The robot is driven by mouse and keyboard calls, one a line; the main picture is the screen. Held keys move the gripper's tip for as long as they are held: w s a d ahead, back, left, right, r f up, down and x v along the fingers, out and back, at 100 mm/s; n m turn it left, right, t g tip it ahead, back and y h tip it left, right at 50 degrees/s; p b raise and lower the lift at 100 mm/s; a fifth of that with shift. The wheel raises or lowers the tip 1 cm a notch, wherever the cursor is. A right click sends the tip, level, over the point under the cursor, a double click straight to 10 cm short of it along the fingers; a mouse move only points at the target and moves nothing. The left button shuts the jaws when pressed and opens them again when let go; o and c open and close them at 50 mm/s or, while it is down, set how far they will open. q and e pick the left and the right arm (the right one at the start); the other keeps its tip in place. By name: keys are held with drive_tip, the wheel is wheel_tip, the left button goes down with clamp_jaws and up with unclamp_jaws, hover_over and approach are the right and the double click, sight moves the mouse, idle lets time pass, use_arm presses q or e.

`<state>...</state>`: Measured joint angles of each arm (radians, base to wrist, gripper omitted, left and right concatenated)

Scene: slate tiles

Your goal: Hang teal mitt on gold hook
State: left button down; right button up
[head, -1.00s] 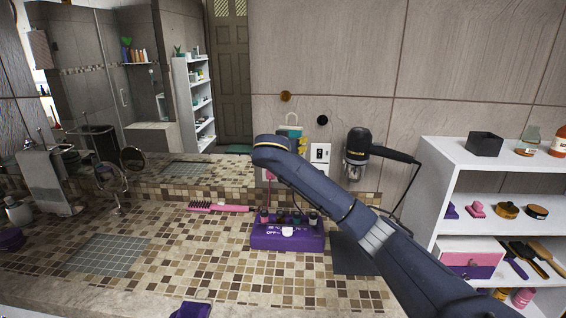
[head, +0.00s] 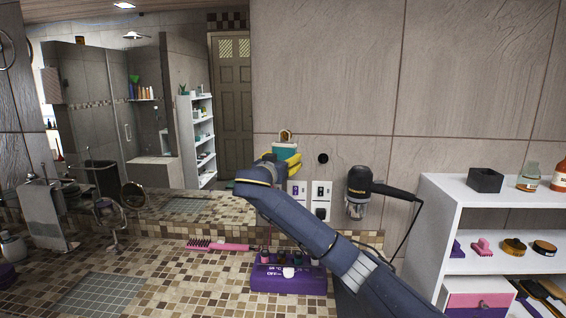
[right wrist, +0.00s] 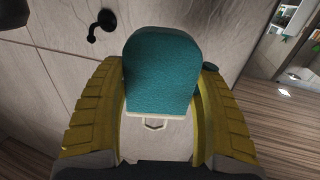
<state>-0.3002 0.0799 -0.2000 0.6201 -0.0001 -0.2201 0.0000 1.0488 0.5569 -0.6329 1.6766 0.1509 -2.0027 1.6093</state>
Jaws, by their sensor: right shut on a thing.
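The teal mitt (head: 284,149) is up against the tiled wall, gripped between the yellow fingers of my right gripper (head: 287,163). In the right wrist view the mitt (right wrist: 160,72) fills the space between both fingers (right wrist: 158,110), with its pale cuff and hanging loop (right wrist: 153,123) toward the bottom of the picture. The gold hook (head: 286,134) is on the wall at the top of the mitt in the head view. The loop overlaps the hook there; I cannot tell whether it is around it. My left gripper is out of view.
A black hook (head: 323,158) sits on the wall to the right; it also shows in the right wrist view (right wrist: 101,24). A hair dryer (head: 360,185) hangs farther right, beside a white shelf (head: 437,205). A purple box (head: 290,279) stands on the tiled counter below.

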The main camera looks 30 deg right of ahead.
drive_tip(key=w+d+f, duration=0.2)
drive_tip(key=w+d, duration=0.2)
drive_tip(key=w, duration=0.2)
drive_tip(key=shift+w+d+f, duration=0.15)
drive_tip(key=shift+d+f, duration=0.15)
drive_tip(key=shift+f, duration=0.05)
idle(1.0)
drive_tip(key=shift+f, duration=0.1)
idle(0.6)
drive_tip(key=o, duration=1.2)
